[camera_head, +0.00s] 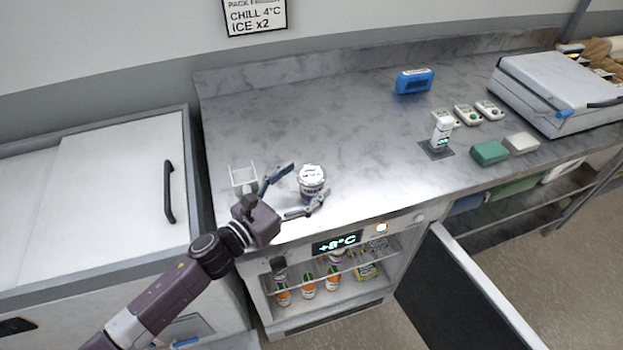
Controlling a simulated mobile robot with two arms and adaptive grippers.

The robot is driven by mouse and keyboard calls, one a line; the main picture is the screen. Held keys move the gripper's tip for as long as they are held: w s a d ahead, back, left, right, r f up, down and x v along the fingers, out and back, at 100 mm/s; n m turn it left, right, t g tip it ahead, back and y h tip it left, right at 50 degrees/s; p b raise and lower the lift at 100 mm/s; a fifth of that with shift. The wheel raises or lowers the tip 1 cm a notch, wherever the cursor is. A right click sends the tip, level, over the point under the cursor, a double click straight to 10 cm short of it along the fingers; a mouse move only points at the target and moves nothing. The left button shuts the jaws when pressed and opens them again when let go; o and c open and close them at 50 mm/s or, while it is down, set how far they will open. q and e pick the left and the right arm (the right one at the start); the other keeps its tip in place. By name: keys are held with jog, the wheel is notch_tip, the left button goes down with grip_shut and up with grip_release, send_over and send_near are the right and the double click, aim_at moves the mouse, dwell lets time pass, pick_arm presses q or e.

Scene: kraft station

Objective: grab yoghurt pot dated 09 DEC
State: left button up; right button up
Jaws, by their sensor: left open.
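A white yoghurt pot (312,181) with a dark label stands upright on the grey marbled counter, near its front edge. Its date is too small to read. My left gripper (303,190) is open, with one finger behind the pot's left side and the other in front of it. I cannot tell whether either finger touches it. Another pot (336,256) shows partly on the upper shelf of the open fridge below. My right gripper is not in view.
The fridge door (460,290) stands open at the lower right, and a display reads +8°C. A small clear stand (243,178) is left of the gripper. The counter middle is clear.

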aim_at(312, 173)
pick_arm(q)
jog(key=x, duration=0.3)
jog(key=shift+w+p, duration=0.25)
jog(key=shift+p, duration=0.05)
jog(key=shift+f, duration=0.1)
jog(key=c, duration=1.2)
jog(key=shift+c, duration=0.9)
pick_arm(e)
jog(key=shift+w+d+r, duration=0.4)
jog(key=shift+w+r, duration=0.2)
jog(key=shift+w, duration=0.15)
